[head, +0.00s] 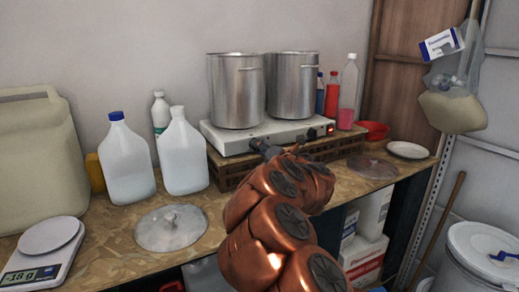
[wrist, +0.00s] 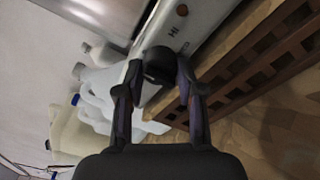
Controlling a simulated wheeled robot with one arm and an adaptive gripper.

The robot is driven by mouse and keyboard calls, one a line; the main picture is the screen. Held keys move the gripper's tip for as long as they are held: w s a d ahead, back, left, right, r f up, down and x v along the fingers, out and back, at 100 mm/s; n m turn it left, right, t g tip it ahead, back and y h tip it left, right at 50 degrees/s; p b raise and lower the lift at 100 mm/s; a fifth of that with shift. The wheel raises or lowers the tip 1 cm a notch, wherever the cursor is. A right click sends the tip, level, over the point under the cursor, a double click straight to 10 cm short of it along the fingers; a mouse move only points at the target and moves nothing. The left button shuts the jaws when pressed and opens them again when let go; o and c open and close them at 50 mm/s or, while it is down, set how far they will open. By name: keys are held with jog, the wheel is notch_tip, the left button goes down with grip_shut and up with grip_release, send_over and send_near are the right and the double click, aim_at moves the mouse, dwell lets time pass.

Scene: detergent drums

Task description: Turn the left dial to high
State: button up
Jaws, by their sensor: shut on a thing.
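A white hotplate (head: 230,139) stands on a wooden crate with two steel pots (head: 236,92) (head: 292,86) on it. The left dial (wrist: 160,64) is a black knob on its front panel. In the wrist view it sits between my fingertips. My gripper (wrist: 158,82) is shut on this dial. In the head view my gripper (head: 264,147) reaches the left front of the hotplate, and my arm hides part of the panel. A "HI" mark (wrist: 173,33) is printed beside the dial. The dial's pointer cannot be made out. The right dial (head: 312,133) is uncovered.
The slatted wooden crate (head: 234,172) lies under the hotplate, close to my fingers. White jugs (head: 184,155) stand left, bottles (head: 349,95) and a red bowl (head: 374,130) right. Pot lids (head: 171,228) (head: 372,167) lie on the counter.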

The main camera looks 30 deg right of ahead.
jog(key=shift+m, duration=0.3)
jog(key=m+p, duration=0.1)
jog(key=m, duration=0.5)
jog(key=m+t+h+p, duration=0.1)
jog(key=m, duration=0.6)
jog(key=shift+a+m, duration=0.1)
jog(key=shift+m, duration=0.2)
dwell(0.4)
jog(key=o, duration=1.2)
jog(key=shift+f, duration=0.1)
jog(key=shift+c, duration=0.2)
